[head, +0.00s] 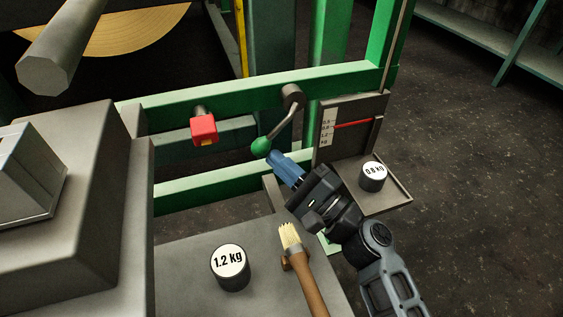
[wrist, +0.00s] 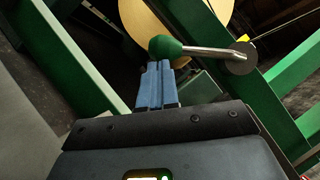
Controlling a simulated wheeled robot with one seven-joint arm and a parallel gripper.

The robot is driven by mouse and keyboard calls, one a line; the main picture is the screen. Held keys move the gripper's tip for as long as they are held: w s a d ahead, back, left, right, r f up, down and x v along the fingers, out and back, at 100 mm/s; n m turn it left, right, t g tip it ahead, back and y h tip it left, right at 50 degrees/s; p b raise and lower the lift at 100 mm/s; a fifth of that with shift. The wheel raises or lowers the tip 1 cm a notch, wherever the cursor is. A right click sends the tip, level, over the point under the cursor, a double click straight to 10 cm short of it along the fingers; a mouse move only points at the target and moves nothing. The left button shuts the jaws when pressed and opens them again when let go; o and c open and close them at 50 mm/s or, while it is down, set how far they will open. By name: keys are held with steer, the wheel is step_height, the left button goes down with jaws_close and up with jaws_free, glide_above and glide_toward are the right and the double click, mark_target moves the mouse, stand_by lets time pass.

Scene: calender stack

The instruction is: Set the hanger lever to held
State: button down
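The hanger lever is a bent metal arm (head: 285,122) on a round pivot, with a green knob (head: 261,147) at its lower left end. It hangs from the green rail, and its knob and shaft also show in the wrist view (wrist: 167,47). My gripper (head: 275,157) has its blue fingers together, with nothing visible between them. The fingertips are right at the knob, just below it in the wrist view (wrist: 158,66). I cannot tell whether they touch it. No held label shows.
A red block (head: 203,130) sits on the rail. A scale plate with a red pointer (head: 353,124) stands above a tray with a 0.8 kg weight (head: 373,177). A 1.2 kg weight (head: 230,267) and a brush (head: 303,268) are on the grey bench (head: 185,262).

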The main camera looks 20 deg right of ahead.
steer(key=v, duration=0.8)
